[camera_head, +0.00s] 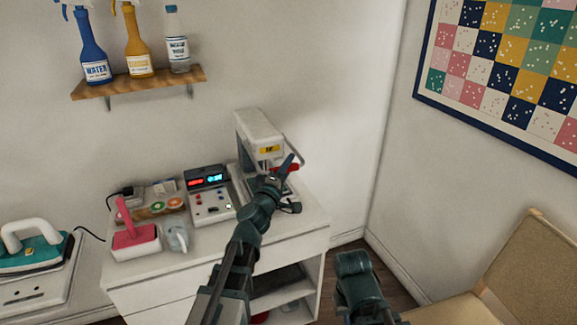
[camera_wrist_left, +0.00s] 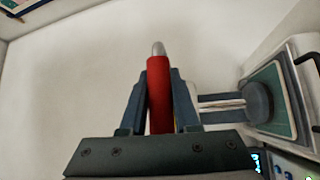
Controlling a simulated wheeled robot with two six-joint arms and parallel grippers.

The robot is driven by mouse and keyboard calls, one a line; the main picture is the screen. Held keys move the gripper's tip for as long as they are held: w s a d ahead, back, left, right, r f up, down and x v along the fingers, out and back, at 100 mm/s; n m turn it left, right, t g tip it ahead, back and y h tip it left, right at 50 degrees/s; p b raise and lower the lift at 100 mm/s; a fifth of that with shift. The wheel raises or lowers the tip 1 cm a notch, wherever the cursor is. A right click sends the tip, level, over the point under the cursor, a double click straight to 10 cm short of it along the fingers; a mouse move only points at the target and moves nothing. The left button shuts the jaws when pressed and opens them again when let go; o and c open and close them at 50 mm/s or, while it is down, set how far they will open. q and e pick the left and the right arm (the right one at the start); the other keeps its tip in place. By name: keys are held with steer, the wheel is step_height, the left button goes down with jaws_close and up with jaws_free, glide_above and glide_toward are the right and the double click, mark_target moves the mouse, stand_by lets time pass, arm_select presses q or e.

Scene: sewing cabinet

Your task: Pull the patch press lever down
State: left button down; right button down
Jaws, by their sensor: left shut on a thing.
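The patch press (camera_head: 256,133) is a white machine with a yellow label, at the back right of the cabinet. Part of the press (camera_wrist_left: 285,85) shows at the right there. Part of my right arm shows at the bottom of the head view; its fingers do not show.
A control box (camera_head: 210,190) with red and blue displays stands left of the press. A pink-handled tool (camera_head: 135,240) and a tray (camera_head: 160,202) are further left. Spray bottles stand on a wall shelf (camera_head: 140,82). A wall is right of the cabinet.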

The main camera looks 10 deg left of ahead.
stand_by(0.4)
arm_select(q)
steer(key=c, duration=0.7)
jaws_free()
steer(key=shift+o, duration=0.2)
